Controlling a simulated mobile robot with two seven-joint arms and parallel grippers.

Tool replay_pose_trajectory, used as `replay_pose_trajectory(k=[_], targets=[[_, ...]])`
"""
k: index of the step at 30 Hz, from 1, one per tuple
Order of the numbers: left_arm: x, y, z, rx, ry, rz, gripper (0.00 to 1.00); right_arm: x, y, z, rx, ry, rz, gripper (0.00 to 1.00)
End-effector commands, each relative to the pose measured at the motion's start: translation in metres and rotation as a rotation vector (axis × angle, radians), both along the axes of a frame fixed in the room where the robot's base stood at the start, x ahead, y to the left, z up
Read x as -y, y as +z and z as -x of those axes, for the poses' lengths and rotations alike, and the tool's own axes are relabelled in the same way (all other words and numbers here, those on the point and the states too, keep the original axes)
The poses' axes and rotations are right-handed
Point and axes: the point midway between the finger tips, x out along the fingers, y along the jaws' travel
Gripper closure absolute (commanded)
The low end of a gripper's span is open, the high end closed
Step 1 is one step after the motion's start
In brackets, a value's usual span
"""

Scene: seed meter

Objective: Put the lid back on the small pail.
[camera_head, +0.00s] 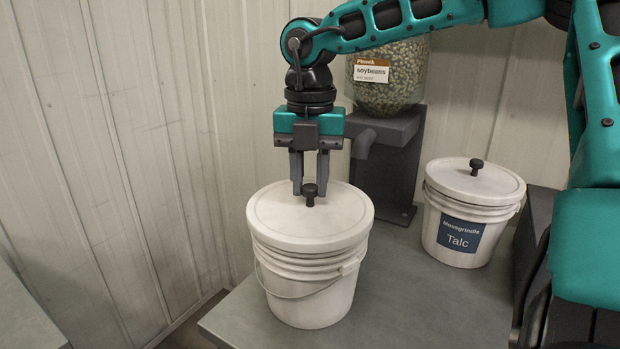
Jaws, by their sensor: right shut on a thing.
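A white pail (310,290) with a wire handle stands at the front left of the grey counter. A round white lid (275,213) with a black knob (310,196) lies over its top, looking level and meeting the rim. I cannot tell whether it is pressed fully down. My right gripper (310,188) points straight down, its two fingers shut on the knob of this lid. A second white pail (440,238), labelled Mossgrindle Talc, stands at the right with its own knobbed lid (455,180) on. My left gripper is out of view.
A clear hopper (390,95) of soybeans sits on a dark grey stand (395,165) behind the pails. The grey counter (400,300) is bare between and in front of them. Corrugated walls (110,150) close in the left and back.

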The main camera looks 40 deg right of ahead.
Motion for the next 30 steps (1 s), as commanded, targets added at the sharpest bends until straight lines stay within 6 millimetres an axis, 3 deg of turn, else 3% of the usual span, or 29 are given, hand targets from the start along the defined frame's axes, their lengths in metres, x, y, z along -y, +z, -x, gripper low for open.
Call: replay_pose_trajectory(k=[9,10,18,23,30], targets=[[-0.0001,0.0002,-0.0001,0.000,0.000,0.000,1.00,-0.0001,0.0005,-0.0001,0.000,0.000,0.000,1.00],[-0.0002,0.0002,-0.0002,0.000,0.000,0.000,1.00,-0.0001,0.0005,-0.0001,0.000,0.000,0.000,0.69],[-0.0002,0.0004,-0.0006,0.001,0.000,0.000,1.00,-0.0001,0.0004,0.0000,0.000,0.000,0.000,0.43],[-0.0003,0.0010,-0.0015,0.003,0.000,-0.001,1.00,-0.0001,0.0004,0.0000,0.000,0.000,0.000,0.42],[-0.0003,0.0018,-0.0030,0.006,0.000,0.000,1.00,-0.0002,0.0002,0.0001,0.000,0.000,0.000,0.21]])
